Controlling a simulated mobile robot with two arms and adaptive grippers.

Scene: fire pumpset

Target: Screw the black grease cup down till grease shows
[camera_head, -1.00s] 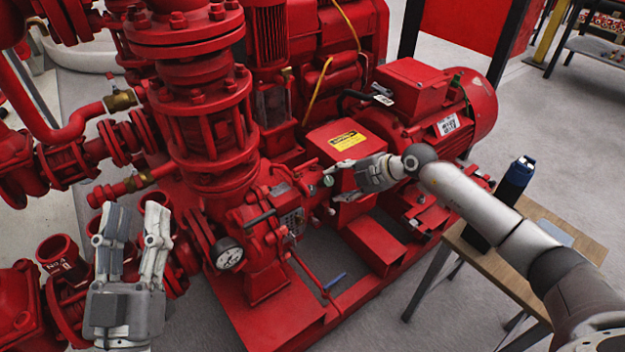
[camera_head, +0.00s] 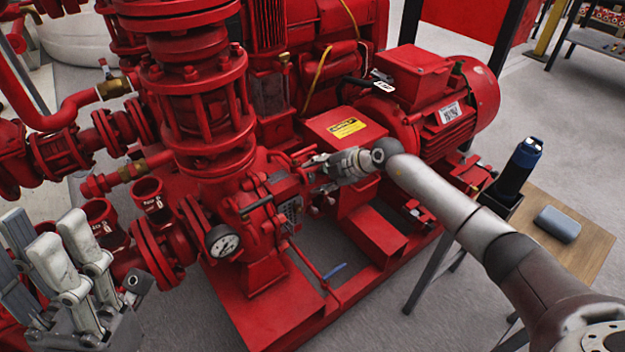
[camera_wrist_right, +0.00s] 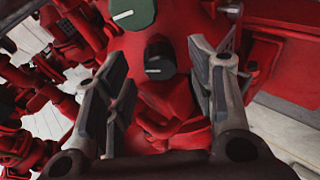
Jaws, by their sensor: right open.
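In the right wrist view, a small dark round cap (camera_wrist_right: 160,58) with a white mark, likely the black grease cup, lies between the fingers of my right gripper (camera_wrist_right: 162,85). The fingers stand apart on either side of it, with gaps visible. A larger dark green cap (camera_wrist_right: 133,12) with a white mark is just above it. In the head view, my right gripper (camera_head: 310,168) points left at the red pump's (camera_head: 262,220) bearing housing and hides the cup. No grease is discernible. My left gripper (camera_head: 55,262) is at the lower left, its fingers spread and empty.
A pressure gauge (camera_head: 222,241) sits on the pump front. The red motor (camera_head: 440,110) is behind my right arm. Red pipework fills the left.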

